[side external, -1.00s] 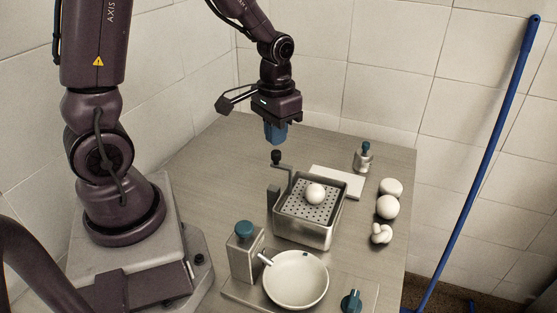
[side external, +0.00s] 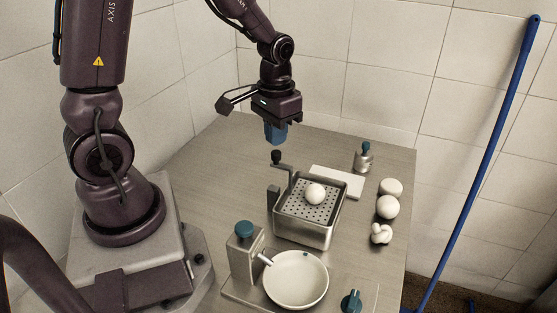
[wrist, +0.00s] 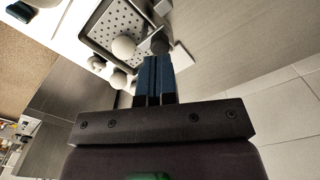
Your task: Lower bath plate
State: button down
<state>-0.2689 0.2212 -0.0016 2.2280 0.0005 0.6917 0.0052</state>
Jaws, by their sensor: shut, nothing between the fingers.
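The bath (side external: 306,234) is a square metal box on the table. Its perforated plate (side external: 324,207) sits near the top of the box, with a white ball (side external: 315,194) resting on it.
A white pan (side external: 296,279) and a dispenser with a teal cap (side external: 243,230) stand in front. A teal knob (side external: 351,301) is at front right. White round items (side external: 388,207) lie to the right, near a small capped bottle (side external: 363,158) and a white board (side external: 338,181). The table's back left is clear.

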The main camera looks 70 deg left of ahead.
aim_at(276, 152)
jog(key=shift+f, duration=0.25)
jog(key=shift+f, duration=3.3)
jog(key=shift+r, duration=4.6)
jog(key=shift+s+d+f, duration=0.1)
jog(key=shift+s+f, duration=0.05)
jog(key=shift+s, duration=0.1)
jog(key=s+d+r+m+t, duration=0.1)
jog(key=s+d+r+t, duration=0.1)
jog(key=s+d+r, duration=0.2)
jog(key=s+d+r+m+t, duration=0.2)
jog(key=s+d+r+t, duration=0.1)
jog(key=r, duration=0.7)
jog(key=shift+s+d+t, duration=0.3)
jog(key=shift+s+d, duration=0.15)
jog(key=shift+s, duration=0.7)
